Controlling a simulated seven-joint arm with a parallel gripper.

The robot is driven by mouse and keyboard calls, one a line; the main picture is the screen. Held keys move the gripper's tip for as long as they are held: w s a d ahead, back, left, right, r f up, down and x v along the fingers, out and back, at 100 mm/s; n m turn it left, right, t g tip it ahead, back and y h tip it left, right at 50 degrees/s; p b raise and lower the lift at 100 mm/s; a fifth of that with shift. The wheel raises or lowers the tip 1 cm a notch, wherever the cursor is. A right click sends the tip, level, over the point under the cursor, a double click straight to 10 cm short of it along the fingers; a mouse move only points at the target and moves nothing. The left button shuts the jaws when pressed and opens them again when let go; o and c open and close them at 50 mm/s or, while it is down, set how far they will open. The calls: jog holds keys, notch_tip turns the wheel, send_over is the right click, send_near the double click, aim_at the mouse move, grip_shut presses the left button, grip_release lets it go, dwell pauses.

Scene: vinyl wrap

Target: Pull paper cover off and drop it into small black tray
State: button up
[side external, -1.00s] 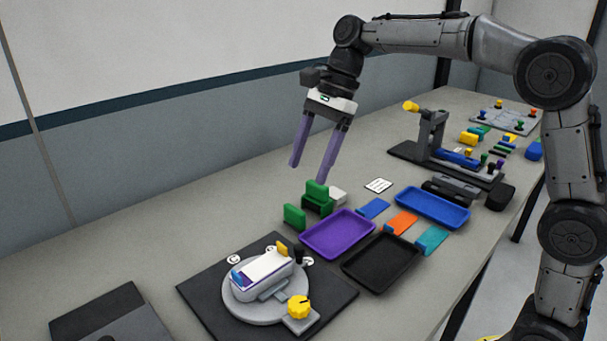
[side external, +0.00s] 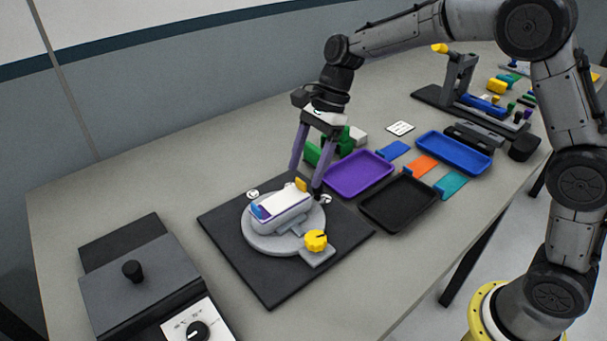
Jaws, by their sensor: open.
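The paper cover (side external: 284,201) appears as a white sheet on top of the grey block held on the round grey turntable (side external: 258,241). A yellow tab (side external: 301,184) stands at its far right end, and blue-purple shows at its near left end. My gripper (side external: 305,178) is open and points down, its purple fingers around or just behind the yellow tab end; I cannot tell whether they touch it. The small black tray (side external: 398,204) lies empty to the right of the turntable.
A yellow knob (side external: 316,240) sits at the turntable's front right. A purple tray (side external: 359,174), a blue tray (side external: 454,153) and orange and teal pieces lie to the right. Green blocks (side external: 345,140) stand behind my gripper. A dark machine (side external: 145,275) occupies the left front.

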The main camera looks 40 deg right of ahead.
jog(key=shift+x, duration=1.25)
grip_shut()
jog(key=c, duration=0.6)
grip_release()
jog(key=shift+c, duration=0.2)
grip_shut()
jog(key=shift+r, duration=0.75)
notch_tip(320, 180, up, 7)
jog(key=shift+f, duration=0.15)
